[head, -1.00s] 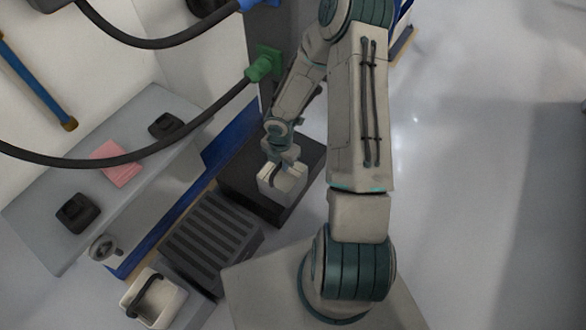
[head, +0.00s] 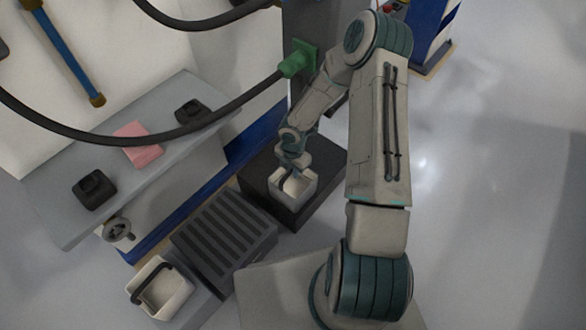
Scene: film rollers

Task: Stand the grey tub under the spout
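A light grey tub (head: 279,199) with a dark handle stands on a dark block beside the column. My gripper (head: 292,168) is right above the tub's far side, close to the handle. The view is too small to tell whether its fingers are open or shut, or touch the handle. A second tub (head: 176,301), cream with a dark handle, stands at the lower left. I cannot surely make out the spout. A green fitting (head: 297,60) with a black hose sits on the dark column above and behind the grey tub.
The dark block (head: 325,165) adjoins a slatted black grate (head: 222,236). A grey shelf (head: 60,190) on the left holds a pink cloth (head: 137,144) and two black objects. The black hose (head: 150,143) hangs across the left. The floor at right is clear.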

